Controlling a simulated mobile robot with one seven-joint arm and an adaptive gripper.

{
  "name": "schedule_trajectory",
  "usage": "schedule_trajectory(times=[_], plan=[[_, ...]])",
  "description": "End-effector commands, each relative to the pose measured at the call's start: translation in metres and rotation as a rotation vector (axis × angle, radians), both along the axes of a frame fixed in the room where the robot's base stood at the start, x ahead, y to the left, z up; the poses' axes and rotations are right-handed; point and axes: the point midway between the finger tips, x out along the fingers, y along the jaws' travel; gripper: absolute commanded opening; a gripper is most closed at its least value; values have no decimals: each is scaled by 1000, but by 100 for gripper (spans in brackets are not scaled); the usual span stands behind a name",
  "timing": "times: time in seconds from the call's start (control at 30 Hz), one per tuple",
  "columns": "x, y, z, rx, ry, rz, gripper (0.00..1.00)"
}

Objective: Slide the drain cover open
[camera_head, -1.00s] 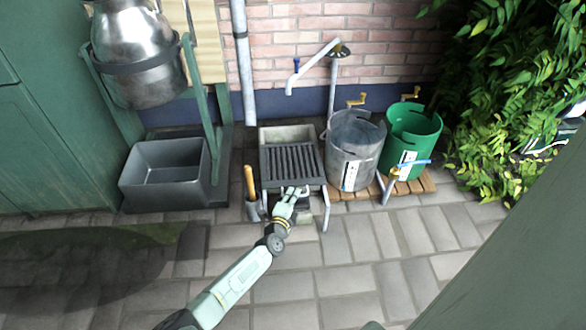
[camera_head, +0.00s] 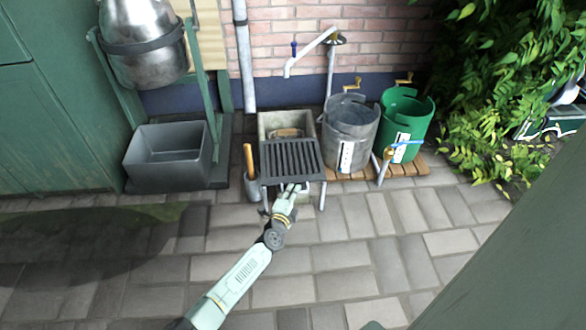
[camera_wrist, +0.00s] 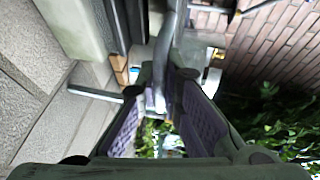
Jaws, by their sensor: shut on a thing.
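The drain cover (camera_head: 291,160) is a dark slatted grate at the front of a stone basin (camera_head: 285,118) with metal legs. The basin's back part is uncovered, and something brownish (camera_head: 288,133) shows inside it. My gripper (camera_head: 290,188) is at the front edge of the cover, coming from below in the head view. In the wrist view its two padded fingers (camera_wrist: 168,95) close around a grey metal bar (camera_wrist: 165,65), which appears to be the cover's front handle. The exact contact is small and partly hidden by the fingers.
A grey metal bucket (camera_head: 350,140) and a green bucket (camera_head: 406,125) stand on wooden slats to the right. A wooden-handled tool (camera_head: 249,162) stands close on the left, and a grey tub (camera_head: 168,157) is further left. The paving in front is clear.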

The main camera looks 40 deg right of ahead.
Motion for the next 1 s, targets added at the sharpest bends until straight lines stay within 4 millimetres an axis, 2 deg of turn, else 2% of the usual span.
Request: schedule_trajectory(times=[0.13,0.17,0.47,0.83,1.0], plan=[[-2,-2,0,0,-1,-4,0],[-2,-2,0,0,-1,-4,8],[-1,-1,0,0,0,-2,28],[0,0,2,-1,0,0,28],[0,0,13,-2,0,3,28]])
